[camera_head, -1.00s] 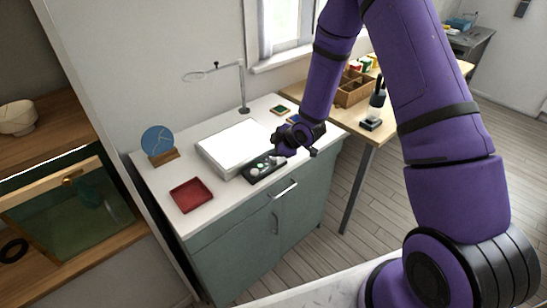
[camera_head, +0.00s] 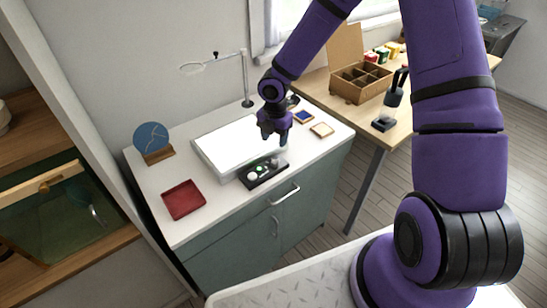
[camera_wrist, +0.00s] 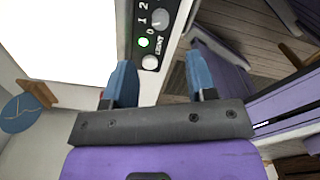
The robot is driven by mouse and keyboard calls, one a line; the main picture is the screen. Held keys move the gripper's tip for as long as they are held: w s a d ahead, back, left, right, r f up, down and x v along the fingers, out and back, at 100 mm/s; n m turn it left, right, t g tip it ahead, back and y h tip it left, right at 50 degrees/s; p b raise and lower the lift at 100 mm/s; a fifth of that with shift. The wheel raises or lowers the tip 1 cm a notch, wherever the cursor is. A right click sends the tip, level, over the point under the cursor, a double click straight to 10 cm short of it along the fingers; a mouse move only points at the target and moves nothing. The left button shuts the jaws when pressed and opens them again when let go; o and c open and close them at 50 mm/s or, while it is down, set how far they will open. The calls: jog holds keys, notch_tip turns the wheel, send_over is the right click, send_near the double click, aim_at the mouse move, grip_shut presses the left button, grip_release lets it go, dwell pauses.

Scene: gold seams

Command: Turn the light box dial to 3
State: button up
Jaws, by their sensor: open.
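The light box (camera_head: 228,147) lies on the white counter with its pale top panel lit. Its black control panel (camera_head: 246,183) is along its front edge. In the wrist view, the panel (camera_wrist: 126,28) shows a grey dial (camera_wrist: 160,18), a green light (camera_wrist: 144,42) and a white round button (camera_wrist: 149,62). Marks 0, 1 and 2 are readable beside the dial; no 3 shows, and I cannot tell where the dial points. My gripper (camera_head: 275,141) is open and empty above the box's right end, pointing down. Its blue fingers (camera_wrist: 160,80) are apart from the dial.
A red tray (camera_head: 183,200) and a blue disc on a wooden stand (camera_head: 152,138) are on the counter's left. A magnifier lamp (camera_head: 246,82) stands behind the box. Small square pieces (camera_head: 321,130) lie to the right. A wooden table with a compartment box (camera_head: 361,82) adjoins.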

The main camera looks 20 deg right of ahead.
aim_at(275, 161)
notch_tip(275, 161, down, 10)
jog(key=shift+f, duration=0.15)
dwell(0.3)
jog(key=c, duration=0.9)
